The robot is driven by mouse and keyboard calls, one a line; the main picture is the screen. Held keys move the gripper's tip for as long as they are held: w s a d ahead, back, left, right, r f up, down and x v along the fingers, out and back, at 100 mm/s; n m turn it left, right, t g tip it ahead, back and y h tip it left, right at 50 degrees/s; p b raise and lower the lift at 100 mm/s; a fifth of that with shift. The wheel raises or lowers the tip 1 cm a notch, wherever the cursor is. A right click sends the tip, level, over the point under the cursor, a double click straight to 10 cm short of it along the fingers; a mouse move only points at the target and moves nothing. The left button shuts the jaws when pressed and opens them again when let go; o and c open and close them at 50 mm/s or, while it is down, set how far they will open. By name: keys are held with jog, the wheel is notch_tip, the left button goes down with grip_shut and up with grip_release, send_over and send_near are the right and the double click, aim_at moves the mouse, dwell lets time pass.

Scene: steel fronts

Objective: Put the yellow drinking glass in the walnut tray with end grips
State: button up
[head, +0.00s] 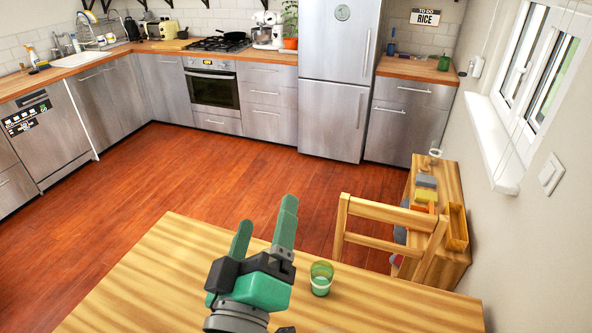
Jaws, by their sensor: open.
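A small see-through drinking glass (321,279) stands upright on the light wooden table, just right of my gripper. It looks green rather than yellow, and I see no clearly yellow glass. My gripper (266,214) has green fingers spread apart with nothing between them; it is over the table, left of the glass and apart from it. A long wooden tray-like holder (458,228) sits on the low wooden cabinet at the right; I cannot tell whether it is the walnut tray or has end grips.
A wooden chair (390,213) stands at the table's far right, between the glass and the low cabinet (452,178). Several small grey, yellow and orange things lie on that cabinet. The wall and window sill (490,145) bound the right side. The table around the glass is clear.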

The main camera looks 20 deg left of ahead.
jog(key=s+d+r+m+t+h+p, duration=0.1)
jog(key=s+d+r+m, duration=0.3)
jog(key=r, duration=0.7)
jog(key=s+d+r+m+t+h+p, duration=0.1)
jog(key=s+d+r+m+t+p, duration=0.2)
jog(key=d+r+m, duration=0.3)
jog(key=s+d+r+p, duration=0.1)
jog(key=d+r, duration=0.2)
jog(key=r, duration=0.3)
jog(key=shift+d+m+t, duration=0.15)
jog(key=shift+m+t, duration=0.15)
jog(key=shift+m, duration=0.1)
